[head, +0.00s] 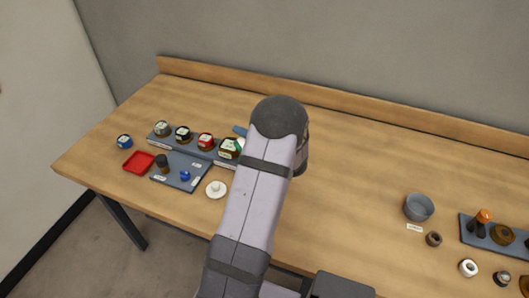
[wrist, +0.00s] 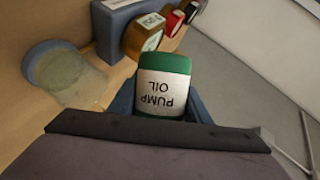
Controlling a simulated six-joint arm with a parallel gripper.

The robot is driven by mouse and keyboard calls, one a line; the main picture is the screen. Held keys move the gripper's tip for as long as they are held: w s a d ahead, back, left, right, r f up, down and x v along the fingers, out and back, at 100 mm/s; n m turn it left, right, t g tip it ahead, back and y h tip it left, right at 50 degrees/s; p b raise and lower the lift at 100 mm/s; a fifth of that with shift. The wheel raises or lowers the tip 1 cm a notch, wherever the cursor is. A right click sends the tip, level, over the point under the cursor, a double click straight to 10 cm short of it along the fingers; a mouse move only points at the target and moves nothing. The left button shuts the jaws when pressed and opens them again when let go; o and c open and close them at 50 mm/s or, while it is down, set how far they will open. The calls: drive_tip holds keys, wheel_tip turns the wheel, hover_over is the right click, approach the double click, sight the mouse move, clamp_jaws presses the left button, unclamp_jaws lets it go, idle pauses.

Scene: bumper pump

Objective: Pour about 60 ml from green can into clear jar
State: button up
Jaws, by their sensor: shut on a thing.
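The green can (wrist: 165,64), with a white label reading PUMP OIL upside down in the wrist view, is held in my gripper (wrist: 161,100). The dark blue fingers are shut on its sides. A clear jar (wrist: 82,82), see-through and faintly greenish, stands left of the can in the wrist view, apart from it, by a round blue pad (wrist: 36,50). I cannot tell how much is in the jar. In the head view my arm hides the jar and most of the gripper; a blue edge (head: 240,130) shows beside the arm.
A grey-blue rack (head: 160,141) holds several small jars left of my arm. In front are a grey tray (head: 170,182), a red tray (head: 139,162) and a white lidded dish (head: 216,189). A grey bowl (head: 419,207) stands right. The table between arm and bowl is clear.

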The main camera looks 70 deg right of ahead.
drive_tip(key=shift+w+a+r, duration=0.1)
drive_tip(key=shift+a+r, duration=0.05)
drive_tip(key=shift+r+m+t+y, duration=0.3)
drive_tip(key=shift+m+t, duration=0.1)
drive_tip(key=shift+m, duration=0.3)
idle(0.6)
wheel_tip(320, 180, down, 2)
drive_tip(key=n+g, duration=0.1)
drive_tip(key=n+g+h+b, duration=0.1)
drive_tip(key=n, duration=0.1)
drive_tip(key=shift+f+n, duration=0.25)
drive_tip(key=shift+n, duration=0.05)
idle(0.7)
drive_tip(key=n+b, duration=0.1)
drive_tip(key=n+g+h+b, duration=0.1)
drive_tip(key=b, duration=0.1)
drive_tip(key=shift+w+a, duration=0.25)
drive_tip(key=shift+a, duration=0.1)
